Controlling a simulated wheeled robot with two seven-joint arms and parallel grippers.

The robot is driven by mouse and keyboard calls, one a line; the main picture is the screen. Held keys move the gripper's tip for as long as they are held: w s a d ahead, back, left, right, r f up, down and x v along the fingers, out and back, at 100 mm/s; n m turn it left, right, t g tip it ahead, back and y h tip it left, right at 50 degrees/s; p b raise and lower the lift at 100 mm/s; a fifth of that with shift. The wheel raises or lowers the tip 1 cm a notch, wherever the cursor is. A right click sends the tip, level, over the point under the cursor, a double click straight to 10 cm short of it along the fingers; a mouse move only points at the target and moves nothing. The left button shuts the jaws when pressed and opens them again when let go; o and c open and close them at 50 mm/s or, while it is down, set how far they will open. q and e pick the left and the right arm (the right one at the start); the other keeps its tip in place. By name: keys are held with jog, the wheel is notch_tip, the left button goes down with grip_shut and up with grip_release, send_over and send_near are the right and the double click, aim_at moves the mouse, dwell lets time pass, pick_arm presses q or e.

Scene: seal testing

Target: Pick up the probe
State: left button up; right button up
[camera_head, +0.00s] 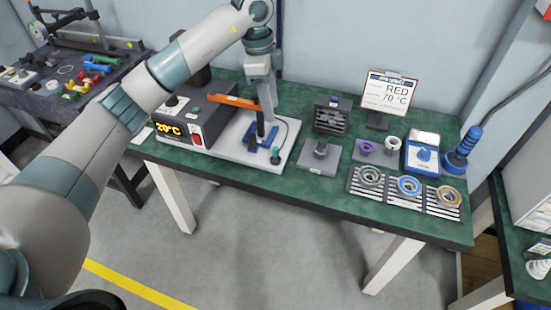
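My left arm comes in from the left, and its gripper (267,112) points down over a pale base plate (232,148) on the green bench. Its fingers overlap a stand with an orange lever (233,101), so I cannot tell their opening or whether they touch anything. A small teal-topped upright piece (276,154) stands on the plate's right part. I cannot tell for sure which of these is the probe. My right gripper is out of view.
A heater box reading 20°C (169,128) stands left of the plate. A grey block (319,156), a dark slotted box (332,115), a "RED 70 °C" sign (389,92) and three ring seals on trays (406,192) fill the right. The bench's front strip is clear.

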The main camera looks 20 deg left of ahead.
aim_at(276, 148)
pick_arm(q)
jog(key=shift+a+r, duration=0.15)
jog(key=shift+a, duration=0.2)
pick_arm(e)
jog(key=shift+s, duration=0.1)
